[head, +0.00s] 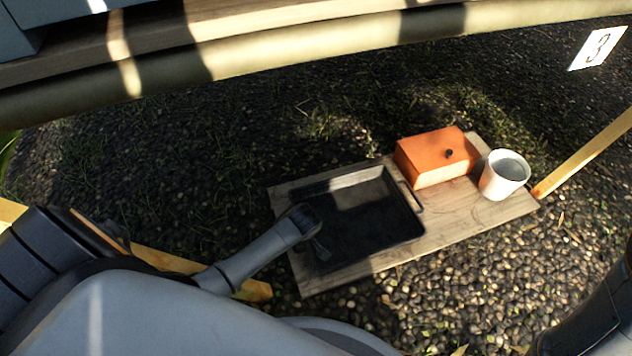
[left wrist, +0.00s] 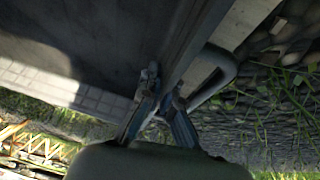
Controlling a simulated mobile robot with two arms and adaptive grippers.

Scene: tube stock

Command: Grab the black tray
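The black tray (head: 375,222) is a shallow rectangular pan with a handle loop at each short end. It lies flat on a wooden board (head: 455,222). My left gripper (head: 318,250) is at the tray's left end, its fingers partly hidden by the wrist. In the left wrist view, the two fingers (left wrist: 165,92) sit close together on either side of the wall of the tray (left wrist: 110,40), beside its handle (left wrist: 222,75). They look closed on that wall. Part of my right arm shows at the lower right, but its gripper is out of the picture.
A wooden beam (head: 585,155) reaches the board's right end. A sign marked 3 (head: 598,47) is at the upper right. Pebbly ground surrounds the board.

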